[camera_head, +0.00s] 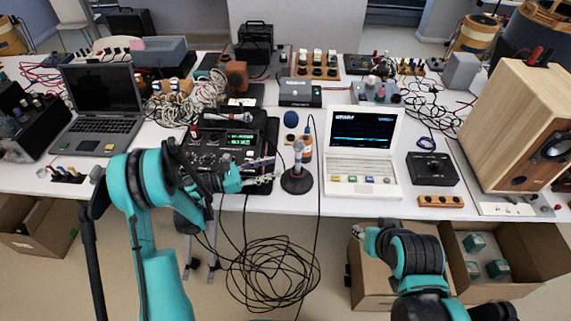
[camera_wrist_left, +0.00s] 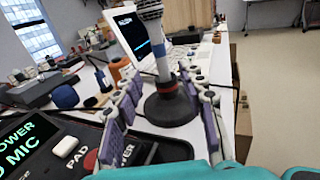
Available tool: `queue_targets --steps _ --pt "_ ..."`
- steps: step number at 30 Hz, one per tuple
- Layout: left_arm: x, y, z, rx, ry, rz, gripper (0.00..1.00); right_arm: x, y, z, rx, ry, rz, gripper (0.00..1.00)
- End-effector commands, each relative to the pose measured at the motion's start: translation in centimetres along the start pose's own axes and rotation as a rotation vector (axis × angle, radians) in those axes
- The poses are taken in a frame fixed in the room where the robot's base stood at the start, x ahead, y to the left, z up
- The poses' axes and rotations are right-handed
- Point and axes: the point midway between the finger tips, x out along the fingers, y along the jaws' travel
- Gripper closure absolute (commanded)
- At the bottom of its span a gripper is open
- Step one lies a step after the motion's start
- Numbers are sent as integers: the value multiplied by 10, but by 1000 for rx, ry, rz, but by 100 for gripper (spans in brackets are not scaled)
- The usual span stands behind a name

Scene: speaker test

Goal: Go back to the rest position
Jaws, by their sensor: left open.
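My left gripper (camera_head: 264,172) is over the table's front part, just left of a microphone on a round dark stand (camera_head: 297,181). In the left wrist view my left gripper (camera_wrist_left: 160,74) is open, with its padded fingers apart. The stand's base (camera_wrist_left: 170,106) and its pole show between the fingers in that view; I cannot tell whether they touch. The microphone stands upright. My right arm is low in front of the table at the right, and its gripper (camera_head: 358,231) shows only small, its jaws unclear.
A black device with a green display (camera_head: 240,140) lies by my left gripper. A white laptop (camera_head: 362,165), a grey laptop (camera_head: 100,125) and a wooden speaker (camera_head: 515,120) stand on the table. Cables (camera_head: 270,275) hang in front. An open box (camera_head: 510,250) is below right.

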Motion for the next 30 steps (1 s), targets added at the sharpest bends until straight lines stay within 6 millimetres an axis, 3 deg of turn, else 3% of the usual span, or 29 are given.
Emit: queue_targets --steps 3,7,18,23,30 --pt "-21 1 0 0 0 2 59 0 0 0 0 0 0 59" --pt "-34 0 0 0 0 0 59 0 0 0 0 0 0 59" --pt "-35 -2 6 34 33 2 59 0 0 0 0 0 0 59" --pt "-22 -9 24 197 184 6 59 0 0 0 0 0 0 59" --pt "-19 -45 51 592 509 -60 59 0 0 0 0 0 0 59"
